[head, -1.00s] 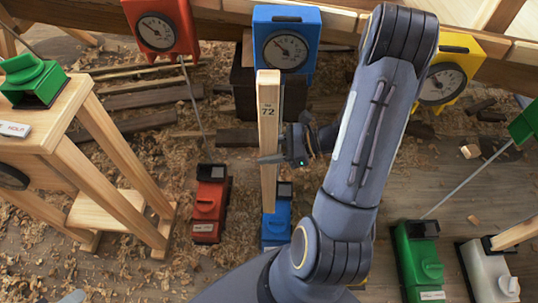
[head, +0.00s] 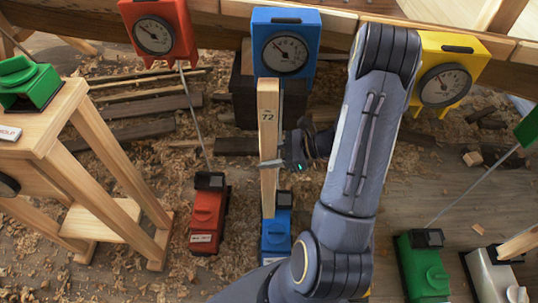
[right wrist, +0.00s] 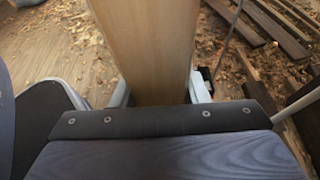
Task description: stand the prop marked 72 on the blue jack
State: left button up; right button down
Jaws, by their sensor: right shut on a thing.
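The prop marked 72 (head: 268,140) is a pale wooden post, roughly upright in the head view. My right gripper (head: 270,164) is shut on it around its middle. In the right wrist view the post (right wrist: 148,45) stands between the two fingers (right wrist: 160,92). The blue jack (head: 276,238) is on the floor below it. The post's lower end overlaps the left part of the jack's dark head, so I cannot tell whether they touch. My left gripper is not in view.
A blue gauge box (head: 286,20) hangs on the plank behind the post, between red (head: 158,20) and yellow (head: 462,48) ones. A red jack (head: 208,220) stands left of the blue one, a green jack (head: 424,270) to the right. A wooden stool (head: 40,130) fills the left.

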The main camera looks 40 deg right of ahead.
jog(key=shift+w+d+f+b, duration=0.2)
jog(key=shift+f+b, duration=0.25)
jog(key=shift+f, duration=0.2)
jog(key=shift+w+d+f+b, duration=0.15)
jog(key=shift+f+b, duration=0.25)
jog(key=shift+f, duration=0.2)
jog(key=w+d, duration=0.4)
jog(key=w, duration=0.1)
jog(key=shift+w+d, duration=0.2)
jog(key=shift+d, duration=0.05)
jog(key=shift+f, duration=0.4)
dwell(0.4)
jog(key=shift+w+d, duration=0.1)
jog(key=shift+w, duration=0.05)
dwell(0.6)
jog(key=c, duration=0.7)
grip_release()
jog(key=shift+c, duration=0.2)
jog(key=shift+f, duration=0.1)
